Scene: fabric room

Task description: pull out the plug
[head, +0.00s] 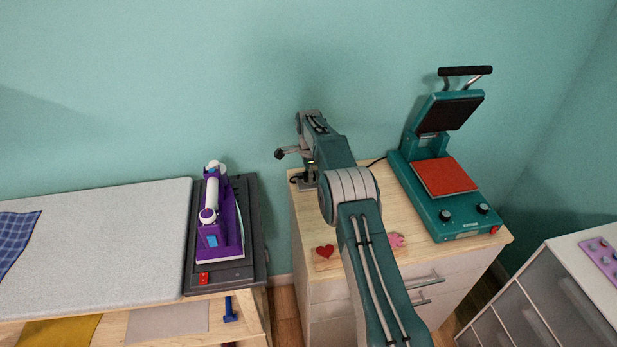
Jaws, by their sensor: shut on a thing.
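My arm reaches up over the wooden cabinet and bends down at its left back corner. My gripper (307,172) is there, small and partly covered by my forearm. It is shut on the plug, which is mostly hidden behind the fingers and arm. A grey and black socket piece (307,186) shows low beside the gripper, at the cabinet's back left edge. I cannot tell how far the plug sits in it. A dark cable (376,161) runs from the teal heat press (462,221) toward the gripper and passes behind my arm.
The heat press stands open on the right of the cabinet top (408,238). A purple iron (213,215) stands on a dark pad at left. A white drawer unit (545,290) is at right.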

